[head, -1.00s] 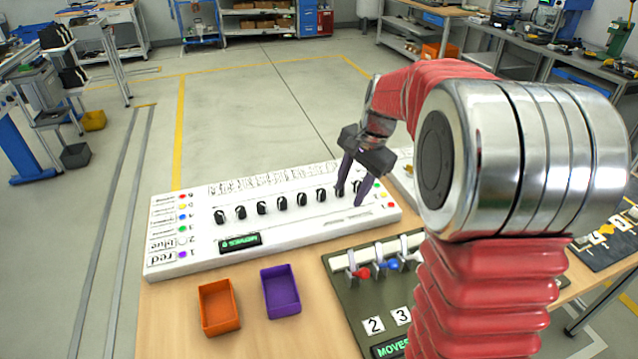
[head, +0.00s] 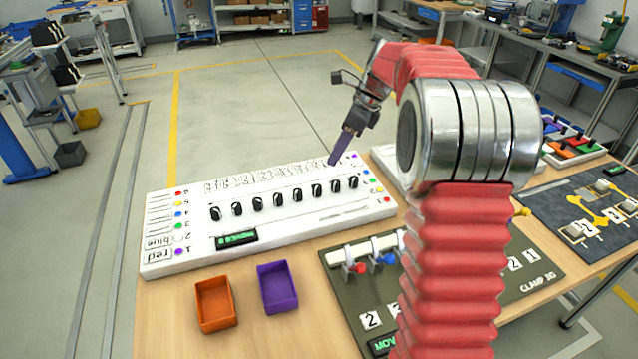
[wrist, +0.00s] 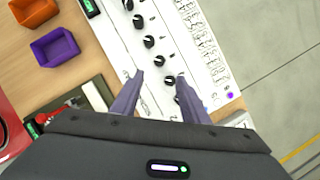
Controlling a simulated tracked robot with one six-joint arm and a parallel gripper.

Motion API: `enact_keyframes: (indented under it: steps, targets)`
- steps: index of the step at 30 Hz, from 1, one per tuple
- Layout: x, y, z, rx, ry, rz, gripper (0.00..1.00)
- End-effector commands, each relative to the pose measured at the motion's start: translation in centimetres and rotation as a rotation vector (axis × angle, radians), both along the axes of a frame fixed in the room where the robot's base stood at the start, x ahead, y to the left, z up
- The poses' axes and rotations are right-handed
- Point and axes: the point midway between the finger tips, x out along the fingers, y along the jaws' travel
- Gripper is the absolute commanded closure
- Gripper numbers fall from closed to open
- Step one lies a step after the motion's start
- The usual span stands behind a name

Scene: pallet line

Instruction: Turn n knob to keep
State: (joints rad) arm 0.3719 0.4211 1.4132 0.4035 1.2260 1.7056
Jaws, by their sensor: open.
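A white panel (head: 290,218) lies on the wooden table with a row of several black knobs, one of them the knob (head: 353,182) at the right end of the row. Small print and pictures run along its far edge, too small to read. My gripper (head: 333,163) hangs over the far edge of the panel near its right end, above and apart from the knobs. In the wrist view my two purple fingers (wrist: 158,92) are spread, with a black knob (wrist: 169,81) showing between them. Nothing is held. I cannot tell which knob is named n.
An orange bin (head: 215,305) and a purple bin (head: 277,288) stand in front of the panel. A dark green clamp board (head: 345,300) with red and blue levers lies to the right. A small display (head: 236,239) sits on the panel's front. My arm hides part of the table.

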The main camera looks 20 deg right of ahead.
Motion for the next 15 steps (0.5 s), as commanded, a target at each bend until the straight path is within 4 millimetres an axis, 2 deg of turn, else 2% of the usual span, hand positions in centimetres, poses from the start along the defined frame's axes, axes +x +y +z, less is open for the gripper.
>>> enact_keyframes:
  steps: [8, 15]
  targets:
    - [0.1, 0.1, -0.4, 0.0, -0.001, 0.002, 0.59]
    - [0.6, 0.9, -2.8, 0.001, 0.003, 0.003, 0.59]
